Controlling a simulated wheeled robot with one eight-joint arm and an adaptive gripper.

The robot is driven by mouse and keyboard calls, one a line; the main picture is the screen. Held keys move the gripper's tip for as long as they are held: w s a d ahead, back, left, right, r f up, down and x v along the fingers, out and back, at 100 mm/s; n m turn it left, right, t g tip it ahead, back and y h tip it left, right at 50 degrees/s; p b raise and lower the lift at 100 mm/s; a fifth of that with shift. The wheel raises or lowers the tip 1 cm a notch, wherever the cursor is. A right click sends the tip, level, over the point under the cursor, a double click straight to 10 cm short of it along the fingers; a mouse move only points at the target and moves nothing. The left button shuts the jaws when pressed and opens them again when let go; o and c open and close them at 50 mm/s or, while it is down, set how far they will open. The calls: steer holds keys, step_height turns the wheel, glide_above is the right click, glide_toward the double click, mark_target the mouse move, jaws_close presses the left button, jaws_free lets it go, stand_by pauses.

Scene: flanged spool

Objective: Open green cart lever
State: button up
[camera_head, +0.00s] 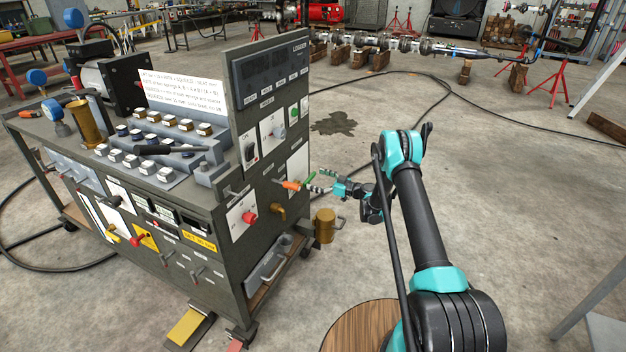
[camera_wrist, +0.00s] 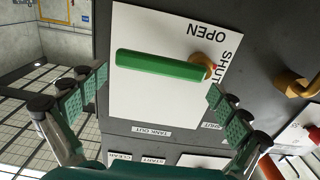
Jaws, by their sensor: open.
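The green lever (camera_wrist: 158,65) shows in the wrist view on a white plate (camera_wrist: 150,105) marked OPEN and SHUT. It has a brass pivot (camera_wrist: 205,62) at its right end, beside the word SHUT, and lies nearly level in the picture. My gripper (camera_wrist: 157,84) is open in front of the plate. Its fingers stand left and right, just below the lever's two ends, with nothing held. I see no clear contact. In the head view the green lever (camera_head: 311,177) projects from the cart's (camera_head: 260,220) right side, close to my gripper (camera_head: 322,182).
An orange-handled lever (camera_head: 291,185) sits just left of the green one. A brass fitting (camera_head: 278,209) and a brass cup (camera_head: 324,226) are below. In the wrist view another brass fitting (camera_wrist: 297,84) is at right. The floor right of the cart is open, with a hose (camera_head: 480,113) farther back.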

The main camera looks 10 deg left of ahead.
steer(key=shift+w+a, duration=0.25)
steer(key=shift+a, duration=0.35)
steer(key=c, duration=1.3)
